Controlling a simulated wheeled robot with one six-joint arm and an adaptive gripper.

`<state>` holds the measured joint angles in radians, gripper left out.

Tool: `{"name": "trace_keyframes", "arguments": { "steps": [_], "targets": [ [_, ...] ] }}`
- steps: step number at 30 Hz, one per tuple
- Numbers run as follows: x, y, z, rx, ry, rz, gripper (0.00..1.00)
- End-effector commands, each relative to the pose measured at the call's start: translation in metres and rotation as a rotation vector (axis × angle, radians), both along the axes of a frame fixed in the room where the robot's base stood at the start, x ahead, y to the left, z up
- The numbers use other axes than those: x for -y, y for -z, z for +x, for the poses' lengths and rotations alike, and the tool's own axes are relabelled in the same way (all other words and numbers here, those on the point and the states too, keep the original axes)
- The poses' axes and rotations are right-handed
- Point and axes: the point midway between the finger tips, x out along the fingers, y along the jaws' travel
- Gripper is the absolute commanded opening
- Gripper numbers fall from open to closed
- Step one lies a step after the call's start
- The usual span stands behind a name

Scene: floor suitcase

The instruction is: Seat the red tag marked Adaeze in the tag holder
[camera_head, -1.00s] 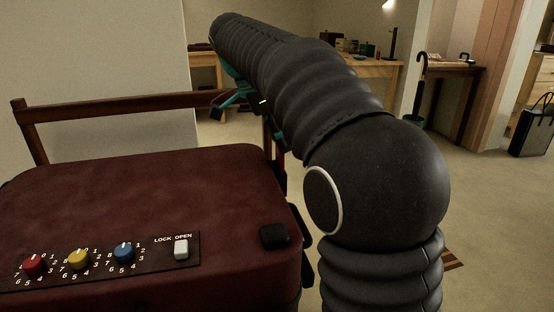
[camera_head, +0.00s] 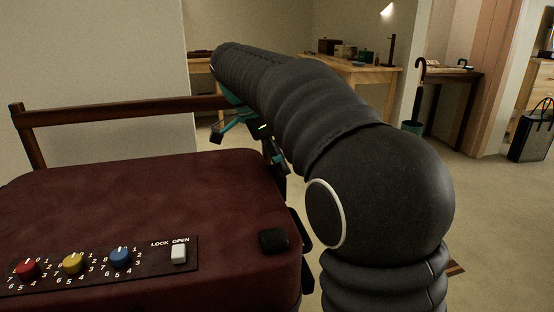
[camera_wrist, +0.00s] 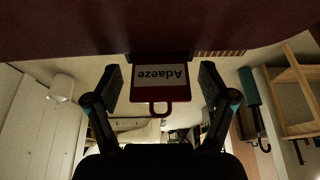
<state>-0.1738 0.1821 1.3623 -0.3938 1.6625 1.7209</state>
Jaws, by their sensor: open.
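The red tag marked Adaeze (camera_wrist: 158,95) shows in the wrist view with its name upside down on a pale label and a red loop at its lower edge. Its upper edge meets a dark tag holder (camera_wrist: 160,58) at the side of the dark red suitcase (camera_wrist: 80,25); how deep it sits in the holder I cannot tell. My gripper (camera_wrist: 161,78) is open, one finger on each side of the tag, with visible gaps. In the head view my gripper (camera_head: 246,140) is beyond the suitcase's far right corner, and the tag is not visible there.
The suitcase top carries a red knob (camera_head: 26,268), a yellow knob (camera_head: 73,263), a blue knob (camera_head: 120,257) and a white lock switch (camera_head: 178,254). A wooden rail (camera_head: 120,110) runs behind it. A desk (camera_head: 355,75) and an umbrella (camera_head: 418,95) stand farther back.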

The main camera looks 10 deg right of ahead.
Motion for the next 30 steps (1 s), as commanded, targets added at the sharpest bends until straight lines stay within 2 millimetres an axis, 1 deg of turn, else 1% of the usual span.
{"name": "trace_keyframes", "arguments": {
  "steps": [4,7,11,15,21,25,30],
  "targets": [
    [-0.001,-0.003,0.0,0.001,0.0,0.0,0.82],
    [-0.004,-0.011,0.0,0.001,0.0,0.0,0.82],
    [-0.012,-0.032,0.001,0.004,-0.002,0.0,0.82],
    [-0.023,-0.059,0.001,0.004,-0.002,0.0,0.82],
    [-0.037,-0.092,0.001,0.003,-0.001,0.0,0.82],
    [-0.043,-0.105,0.001,0.001,0.0,-0.001,0.82],
    [-0.046,-0.112,0.0,0.002,-0.001,0.0,0.82]
  ]
}}
